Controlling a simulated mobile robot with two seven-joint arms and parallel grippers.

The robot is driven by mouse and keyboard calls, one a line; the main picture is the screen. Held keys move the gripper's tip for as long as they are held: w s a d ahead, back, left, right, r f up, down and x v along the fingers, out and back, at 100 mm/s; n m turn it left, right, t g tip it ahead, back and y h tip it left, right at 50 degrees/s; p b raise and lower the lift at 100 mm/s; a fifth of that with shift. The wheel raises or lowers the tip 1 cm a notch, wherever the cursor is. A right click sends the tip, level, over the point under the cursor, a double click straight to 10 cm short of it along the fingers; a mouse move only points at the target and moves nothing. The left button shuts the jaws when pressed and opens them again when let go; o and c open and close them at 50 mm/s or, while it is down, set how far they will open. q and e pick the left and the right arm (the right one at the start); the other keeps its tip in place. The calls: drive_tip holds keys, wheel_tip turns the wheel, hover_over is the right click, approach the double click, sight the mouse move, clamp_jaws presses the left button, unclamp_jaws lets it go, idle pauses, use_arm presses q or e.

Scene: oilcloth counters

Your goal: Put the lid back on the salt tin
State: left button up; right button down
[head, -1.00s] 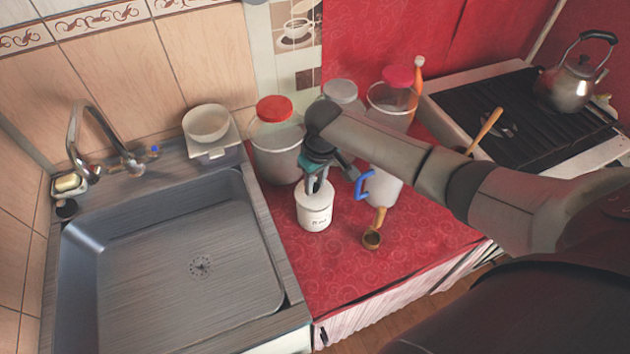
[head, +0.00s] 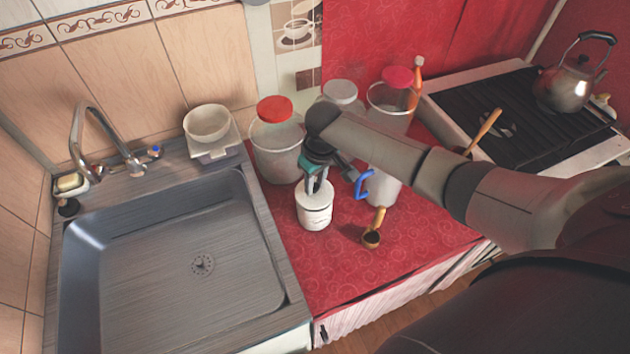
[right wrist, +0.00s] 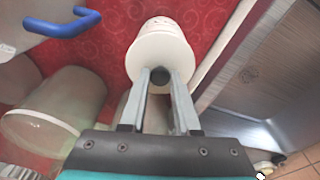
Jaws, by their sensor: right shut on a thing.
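The white salt tin (head: 316,219) stands upright on the red oilcloth, right of the sink; it also shows in the right wrist view (right wrist: 166,28). My right gripper (head: 317,186) is directly above it, pointing down. In the right wrist view its fingers (right wrist: 160,76) are shut on the dark knob of the white lid (right wrist: 147,59). The lid is over the mouth of the tin and looks roughly level. I cannot tell whether it is fully seated, as the fingers hide part of it. My left gripper is not in view.
A cup with a blue handle (head: 384,188) stands close right of the tin, and a wooden scoop (head: 372,237) lies in front. A red-lidded jar (head: 277,155) stands behind.

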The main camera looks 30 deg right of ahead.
drive_tip(key=shift+p, duration=0.4)
drive_tip(key=shift+f, duration=0.15)
idle(1.0)
drive_tip(key=shift+p, duration=0.6)
idle(0.5)
drive_tip(key=shift+c, duration=0.4)
unclamp_jaws()
idle(0.3)
drive_tip(key=shift+r+p, duration=3.55)
drive_tip(key=shift+p, duration=0.5)
